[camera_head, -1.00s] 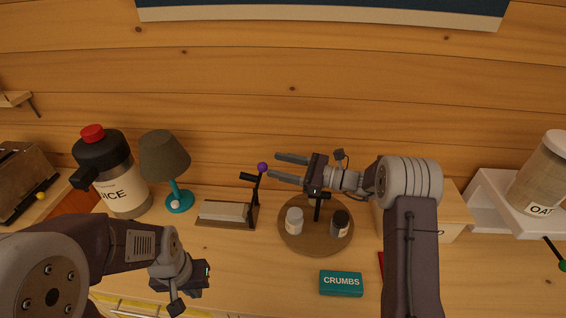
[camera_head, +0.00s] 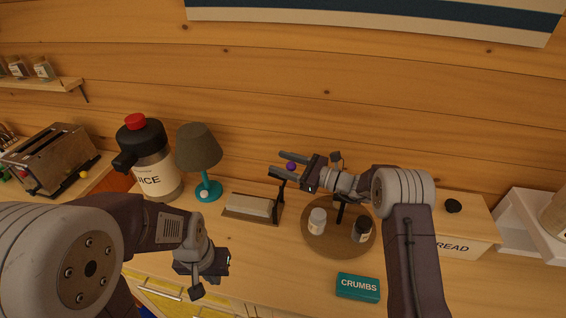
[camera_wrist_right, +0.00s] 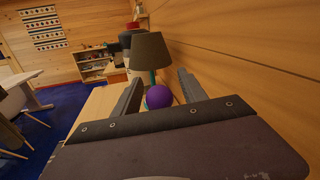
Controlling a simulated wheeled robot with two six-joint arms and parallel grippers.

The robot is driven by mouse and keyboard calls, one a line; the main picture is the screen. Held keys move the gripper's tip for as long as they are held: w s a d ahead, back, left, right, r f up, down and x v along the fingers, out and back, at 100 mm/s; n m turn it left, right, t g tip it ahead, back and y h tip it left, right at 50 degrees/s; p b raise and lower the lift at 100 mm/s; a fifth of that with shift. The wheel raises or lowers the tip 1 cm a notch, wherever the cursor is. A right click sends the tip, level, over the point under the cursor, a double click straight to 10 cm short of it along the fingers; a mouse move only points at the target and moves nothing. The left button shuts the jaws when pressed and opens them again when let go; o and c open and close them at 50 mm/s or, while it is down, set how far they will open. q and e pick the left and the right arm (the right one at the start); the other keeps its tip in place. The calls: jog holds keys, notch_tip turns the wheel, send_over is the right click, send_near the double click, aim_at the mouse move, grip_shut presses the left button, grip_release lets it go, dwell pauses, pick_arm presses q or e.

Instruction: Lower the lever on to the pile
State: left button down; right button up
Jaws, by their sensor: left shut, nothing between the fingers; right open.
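The lever (camera_head: 280,186) is a dark upright arm with a purple ball knob (camera_head: 291,166). It stands raised at the right end of a dark base, beside a pale flat pile (camera_head: 250,206). My right gripper (camera_head: 277,163) is open, and the knob shows between its fingers. In the right wrist view the knob (camera_wrist_right: 158,97) also sits between the two open fingers, with a gap on the left; contact on the right is unclear. My left gripper (camera_head: 229,261) is shut and empty, low in front of the pile, apart from it.
A teal lamp (camera_head: 198,150) and a juice jug (camera_head: 150,170) stand left of the pile. A round wooden stand (camera_head: 338,250) with two small jars is to the right. A teal crumbs box (camera_head: 358,287) lies in front; a bread box (camera_head: 462,240) is further right.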

grip_shut()
dwell(1.3)
